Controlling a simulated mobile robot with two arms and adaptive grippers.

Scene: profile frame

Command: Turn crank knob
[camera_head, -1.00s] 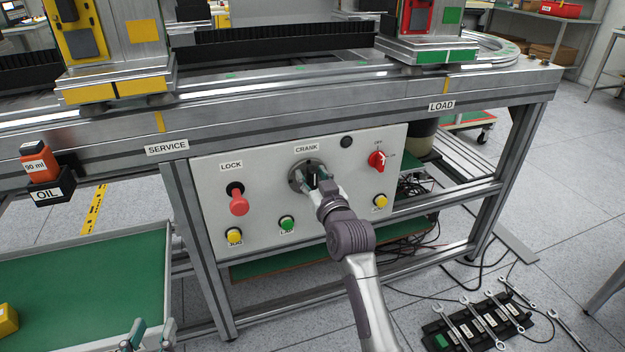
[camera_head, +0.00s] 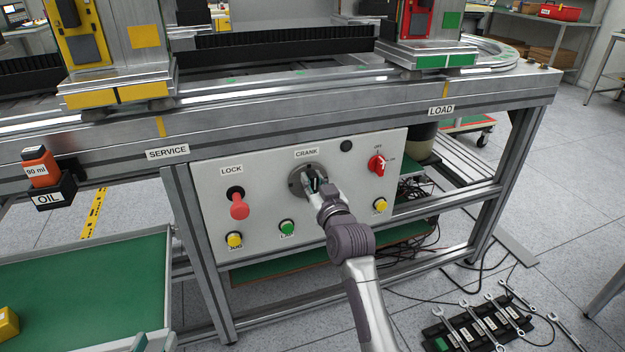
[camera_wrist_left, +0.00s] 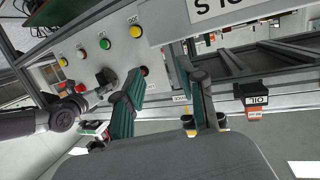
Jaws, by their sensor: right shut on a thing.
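The crank (camera_head: 294,180), a round grey hub under the CRANK label, sits in the upper middle of the white control panel (camera_head: 262,205). My right gripper (camera_head: 313,184) is at the hub, shut on the crank knob; its fingers and wrist hide the knob and part of the hub. In the left wrist view the right gripper (camera_wrist_left: 103,88) also shows at the panel. My left gripper (camera_wrist_left: 162,68) is open, with a clear gap between its fingers and nothing held. In the head view only a bit of it (camera_head: 150,342) shows at the bottom edge.
A red LOCK knob (camera_head: 239,207), yellow and green buttons and a red rotary switch (camera_head: 377,164) surround the crank. An oil bottle (camera_head: 40,168) sits in a holder at left. A green tray (camera_head: 160,260) lies lower left. Wrenches (camera_head: 490,318) lie on the floor at right.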

